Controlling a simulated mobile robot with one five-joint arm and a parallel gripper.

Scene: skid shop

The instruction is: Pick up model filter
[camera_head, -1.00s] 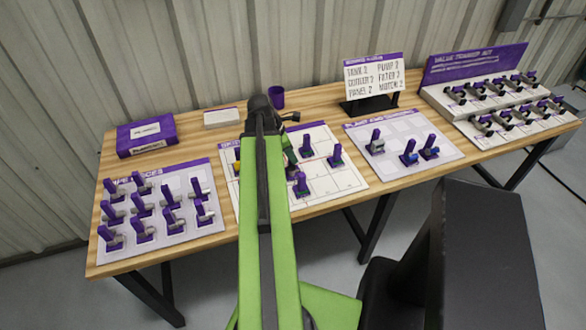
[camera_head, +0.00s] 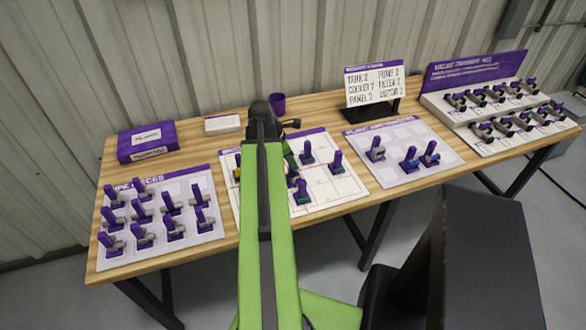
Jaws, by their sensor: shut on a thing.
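My gripper (camera_head: 272,112) reaches over the middle board, its dark wrist in view and its fingertips mostly hidden behind my green arm. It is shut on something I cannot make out. A dark green bit (camera_head: 292,162) shows right beside my arm. I cannot tell which piece is the model filter.
A left board (camera_head: 155,252) holds several grey pieces; a right board (camera_head: 430,137) holds blue and grey ones. A sign (camera_head: 374,80) stands behind. A purple box (camera_head: 146,141), white block (camera_head: 222,123), cup (camera_head: 277,103) and stepped rack (camera_head: 475,67) line the back of the wooden table.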

